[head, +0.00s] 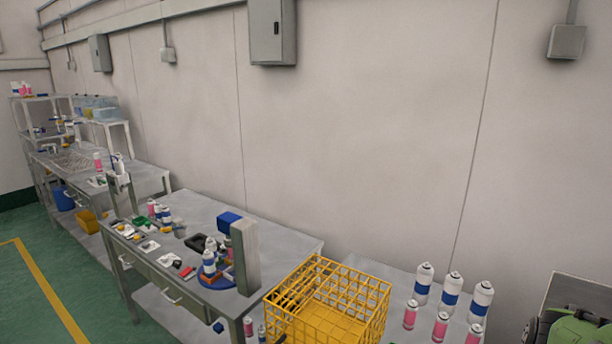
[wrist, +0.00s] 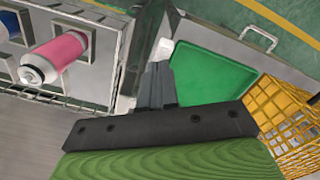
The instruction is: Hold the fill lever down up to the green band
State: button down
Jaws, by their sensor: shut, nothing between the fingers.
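My gripper (wrist: 158,70) shows in the wrist view with its dark fingers together and nothing between them. Beyond the fingertips are a narrow pale upright part and a green tray (wrist: 212,75). I cannot make out the fill lever or a green band in either view. In the head view, a tall grey post (head: 245,257) stands on the near bench beside a blue round base (head: 214,283) with cans on it. A smaller grey upright device (head: 117,190) stands at the far end of that bench.
In the head view a yellow wire crate (head: 330,300) stands right of the near bench (head: 285,240). Several cans stand at the right (head: 452,285).

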jog(key=shift+w+f+b, duration=0.1)
jog(key=shift+f+b, duration=2.65)
jog(key=shift+f, duration=0.8)
dwell(4.5)
